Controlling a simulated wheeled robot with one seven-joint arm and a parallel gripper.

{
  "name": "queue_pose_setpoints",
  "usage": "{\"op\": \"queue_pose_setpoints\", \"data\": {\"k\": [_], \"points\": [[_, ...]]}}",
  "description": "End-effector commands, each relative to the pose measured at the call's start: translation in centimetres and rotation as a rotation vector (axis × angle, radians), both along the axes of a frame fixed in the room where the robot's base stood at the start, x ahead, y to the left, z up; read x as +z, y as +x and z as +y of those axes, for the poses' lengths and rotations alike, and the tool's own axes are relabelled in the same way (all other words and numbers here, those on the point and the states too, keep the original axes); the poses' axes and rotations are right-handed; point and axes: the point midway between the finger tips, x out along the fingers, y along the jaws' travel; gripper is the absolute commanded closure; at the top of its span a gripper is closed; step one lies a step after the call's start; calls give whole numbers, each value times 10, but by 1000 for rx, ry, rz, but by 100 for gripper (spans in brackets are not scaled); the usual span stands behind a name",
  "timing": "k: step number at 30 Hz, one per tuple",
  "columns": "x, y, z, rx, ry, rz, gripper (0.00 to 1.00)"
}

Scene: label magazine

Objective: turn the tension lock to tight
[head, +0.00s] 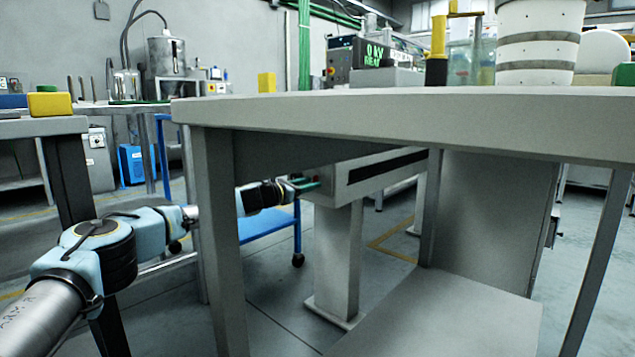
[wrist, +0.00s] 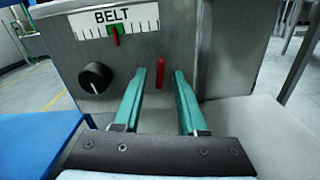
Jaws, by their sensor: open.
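In the wrist view a grey machine box (wrist: 225,45) carries a short red upright lever (wrist: 160,73) and a round black knob (wrist: 95,77) with a white line. No label marks which is the tension lock; the red lever looks the likelier. My gripper (wrist: 160,78) is open and empty, its two teal fingers pointing at the box front. The lever shows between the fingertips, with a gap on each side; how far ahead it is, I cannot tell. In the head view my gripper (head: 304,184) is at the left end of the box (head: 333,188), whose front is hidden.
A BELT scale (wrist: 135,22) above the knob has a red pointer at its green mark. A blue surface (wrist: 35,145) lies at lower left of the wrist view. In the head view a large grey table (head: 400,115) and its leg stand before my arm; a blue cart (head: 268,222) is behind.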

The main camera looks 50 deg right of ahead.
Motion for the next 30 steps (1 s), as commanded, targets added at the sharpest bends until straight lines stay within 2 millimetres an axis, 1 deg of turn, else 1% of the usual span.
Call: {"op": "queue_pose_setpoints", "data": {"k": [9,10,18,21,30], "points": [[0,0,-1,2,0,-1,59],[0,0,-1,2,0,-1,60],[0,0,-1,2,0,-1,90],[0,0,-1,2,0,-1,100],[0,0,-1,1,0,-1,100]]}}
